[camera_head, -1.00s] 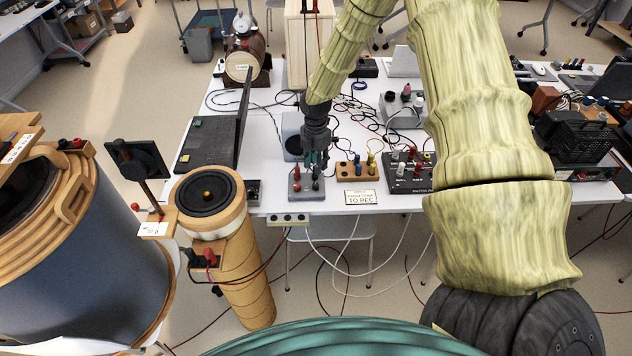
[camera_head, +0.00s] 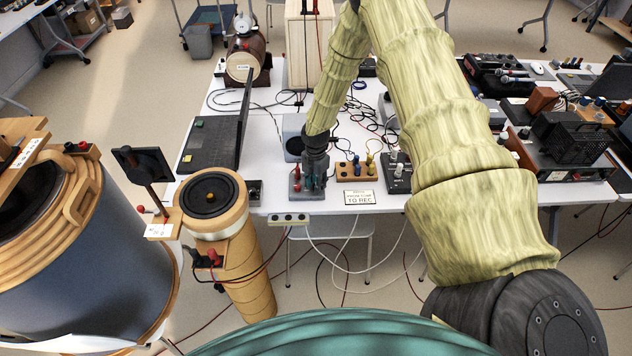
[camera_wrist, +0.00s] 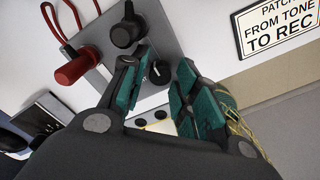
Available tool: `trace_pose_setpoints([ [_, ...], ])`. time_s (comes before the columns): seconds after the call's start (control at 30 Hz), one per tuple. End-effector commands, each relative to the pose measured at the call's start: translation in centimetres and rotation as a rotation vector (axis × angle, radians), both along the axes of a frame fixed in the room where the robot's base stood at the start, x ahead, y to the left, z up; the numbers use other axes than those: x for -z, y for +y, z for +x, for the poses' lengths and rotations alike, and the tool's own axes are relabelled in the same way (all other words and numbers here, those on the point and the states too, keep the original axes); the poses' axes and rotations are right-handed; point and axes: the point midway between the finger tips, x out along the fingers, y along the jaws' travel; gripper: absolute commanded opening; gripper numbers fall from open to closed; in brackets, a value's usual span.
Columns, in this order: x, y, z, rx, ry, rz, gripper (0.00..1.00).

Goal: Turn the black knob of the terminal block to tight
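The grey terminal block (camera_head: 296,190) stands at the front edge of the white table. In the wrist view its grey top (camera_wrist: 165,33) carries a red knob (camera_wrist: 76,67), a larger black knob (camera_wrist: 126,33) and a small black knob (camera_wrist: 160,72) with a pale mark. My gripper (camera_head: 314,183) is down at the block. In the wrist view its teal-padded fingers (camera_wrist: 164,65) are apart, with the small black knob between them. The larger black knob lies just beyond the left fingertip. I cannot tell whether either finger touches a knob.
A wooden block with sockets (camera_head: 354,170) and a sign (camera_head: 358,197) sit close on the right. A black box (camera_head: 397,178) is farther right. A dark panel (camera_head: 213,150) is on the left. Loose cables (camera_head: 350,128) lie behind.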

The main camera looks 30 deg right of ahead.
Motion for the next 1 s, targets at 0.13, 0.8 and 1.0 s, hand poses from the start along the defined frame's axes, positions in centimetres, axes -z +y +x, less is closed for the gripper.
trace_pose_setpoints([
  [0.13,0.5,-0.01,0.0,0.0,0.0,0.0,0.31],
  [0.8,0.66,-0.01,-0.01,0.002,0.0,0.0,0.0],
  [1.0,0.78,-0.02,-0.03,0.038,0.0,0.0,0.0],
])
